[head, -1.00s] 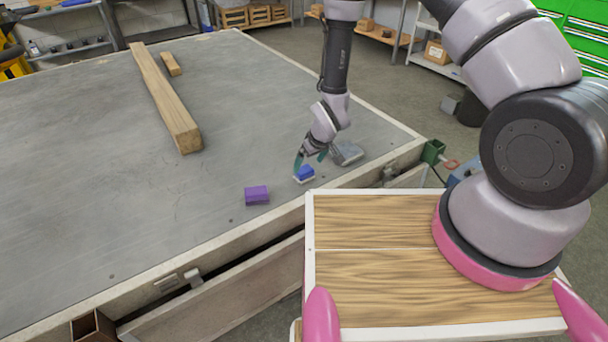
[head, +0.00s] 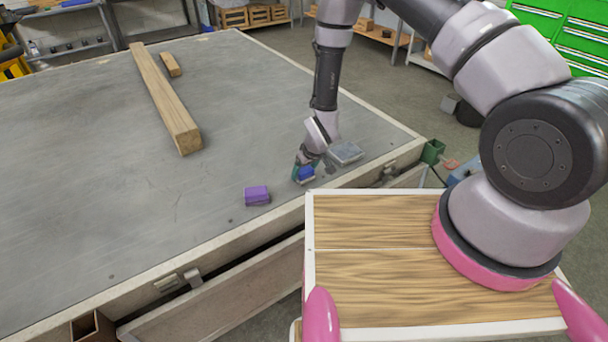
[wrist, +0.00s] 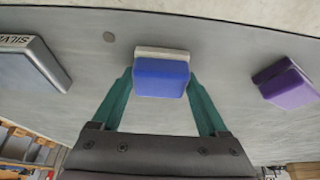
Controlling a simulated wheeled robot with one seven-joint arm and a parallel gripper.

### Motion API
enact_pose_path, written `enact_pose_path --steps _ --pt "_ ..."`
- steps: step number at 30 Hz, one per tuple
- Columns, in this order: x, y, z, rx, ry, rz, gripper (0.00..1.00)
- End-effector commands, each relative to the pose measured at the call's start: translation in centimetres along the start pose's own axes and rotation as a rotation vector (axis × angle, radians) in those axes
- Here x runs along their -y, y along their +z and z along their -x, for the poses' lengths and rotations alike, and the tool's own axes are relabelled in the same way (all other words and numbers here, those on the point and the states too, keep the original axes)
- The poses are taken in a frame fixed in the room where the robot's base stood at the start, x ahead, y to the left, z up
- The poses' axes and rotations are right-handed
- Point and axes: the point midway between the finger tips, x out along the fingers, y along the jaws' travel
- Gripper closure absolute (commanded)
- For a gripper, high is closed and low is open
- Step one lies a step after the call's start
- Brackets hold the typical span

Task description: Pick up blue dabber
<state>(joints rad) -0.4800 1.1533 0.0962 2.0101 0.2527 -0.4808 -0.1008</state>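The blue dabber (head: 306,174), a small block with a blue top and a pale base, is near the trailer bed's front right edge. In the wrist view the blue dabber (wrist: 160,77) sits between the tips of my two green fingers. My gripper (head: 305,168) reaches down to it, with one finger on each side; in the wrist view my gripper (wrist: 161,85) lines up with its sides. I cannot tell whether the fingers press on it. Its underside is hidden.
A purple block (head: 257,195) lies left of the dabber, and a grey block (head: 345,153) lies close on its right. A long wooden beam (head: 165,100) and a short wood piece (head: 171,64) lie farther back. The grey trailer bed (head: 90,190) is otherwise mostly clear.

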Motion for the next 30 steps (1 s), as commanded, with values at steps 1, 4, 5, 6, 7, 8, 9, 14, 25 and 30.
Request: enact_pose_path --steps 1,4,5,6,7,8,9,14,25,30 --pt "0.0 0.0 0.0 0.0 0.0 0.0 0.8" --pt "0.0 0.0 0.0 0.0 0.0 0.0 0.8" --pt "0.0 0.0 0.0 0.0 0.0 0.0 0.8" --pt "0.0 0.0 0.0 0.0 0.0 0.0 0.8" --pt "0.0 0.0 0.0 0.0 0.0 0.0 0.8" --pt "0.0 -0.1 0.1 -0.001 0.0 0.0 0.8" --pt "0.0 -0.1 0.2 -0.001 0.0 0.0 0.8" --pt "0.0 -0.6 1.4 -0.001 0.0 0.0 0.8" --pt "0.0 -3.3 7.7 -0.004 0.001 0.0 0.8" --pt "0.0 -3.8 9.1 -0.001 0.0 0.0 0.8"
